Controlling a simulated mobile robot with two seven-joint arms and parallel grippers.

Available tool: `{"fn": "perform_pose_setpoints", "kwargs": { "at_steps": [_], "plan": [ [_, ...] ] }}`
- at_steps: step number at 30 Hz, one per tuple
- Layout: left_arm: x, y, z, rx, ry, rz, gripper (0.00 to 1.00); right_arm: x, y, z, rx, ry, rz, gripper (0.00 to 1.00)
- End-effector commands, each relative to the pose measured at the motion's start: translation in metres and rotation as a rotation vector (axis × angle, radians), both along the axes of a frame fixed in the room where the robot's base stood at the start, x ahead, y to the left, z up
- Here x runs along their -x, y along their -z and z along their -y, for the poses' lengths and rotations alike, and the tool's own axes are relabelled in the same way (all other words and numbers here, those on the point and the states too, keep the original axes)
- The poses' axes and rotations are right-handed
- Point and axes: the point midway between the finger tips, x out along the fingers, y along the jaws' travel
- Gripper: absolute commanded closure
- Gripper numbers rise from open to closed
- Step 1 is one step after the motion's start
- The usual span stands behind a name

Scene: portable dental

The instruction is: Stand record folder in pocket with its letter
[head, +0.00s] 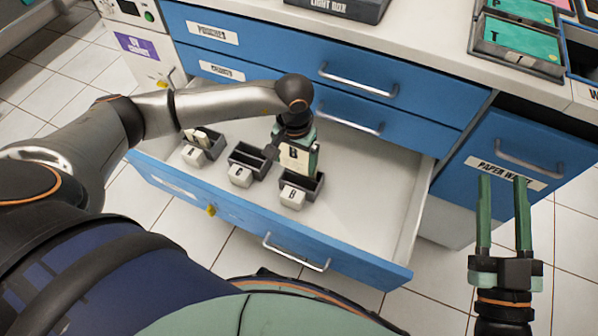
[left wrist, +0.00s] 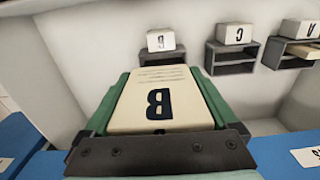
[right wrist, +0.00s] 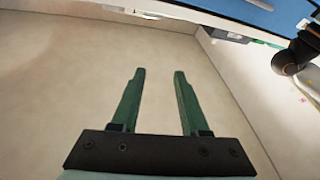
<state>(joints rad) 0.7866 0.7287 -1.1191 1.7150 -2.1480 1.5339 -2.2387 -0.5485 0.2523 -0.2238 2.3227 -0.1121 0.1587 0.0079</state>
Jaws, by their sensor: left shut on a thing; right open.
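The cream record folder (head: 294,156) bears a black letter B and has my left gripper (head: 299,146) shut on it. In the left wrist view the folder (left wrist: 157,100) lies between both green fingers. The open drawer (head: 375,190) holds a row of dark pockets with white letter blocks. Pocket B (head: 315,186) is nearest the folder, whose lower end is just above or behind it; contact cannot be told. Pocket C (head: 247,160) looks empty. Pocket A (head: 213,143) holds something pale. My right gripper (head: 504,182) is open and empty, outside the drawer at the right.
Blue closed drawers (head: 300,62) with metal handles stand behind the open drawer. The drawer floor right of pocket B is clear. A blue paper waste front (head: 520,150) is beside my right gripper. Trays with green cards (head: 515,45) sit on the counter.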

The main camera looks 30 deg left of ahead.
Motion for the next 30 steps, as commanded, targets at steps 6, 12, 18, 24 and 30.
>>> {"fn": "perform_pose_setpoints", "kwargs": {
  "at_steps": [6,12,18,24,30],
  "plan": [
    [-0.017,0.064,-0.003,0.003,-0.011,-0.001,0.64,0.025,-0.012,-0.008,-0.016,-0.053,0.246,0.55],
    [-0.027,0.095,-0.005,0.006,-0.016,-0.004,0.64,0.050,-0.027,-0.012,-0.029,-0.092,0.411,0.55],
    [-0.031,0.106,-0.007,0.007,-0.018,-0.005,0.64,0.063,-0.036,-0.014,-0.036,-0.109,0.484,0.55],
    [-0.032,0.110,-0.007,0.007,-0.018,-0.006,0.64,0.064,-0.034,-0.014,-0.037,-0.112,0.490,0.55],
    [-0.032,0.124,-0.007,0.007,-0.019,-0.006,0.64,0.063,-0.024,-0.015,-0.041,-0.117,0.481,0.55]
  ]
}}
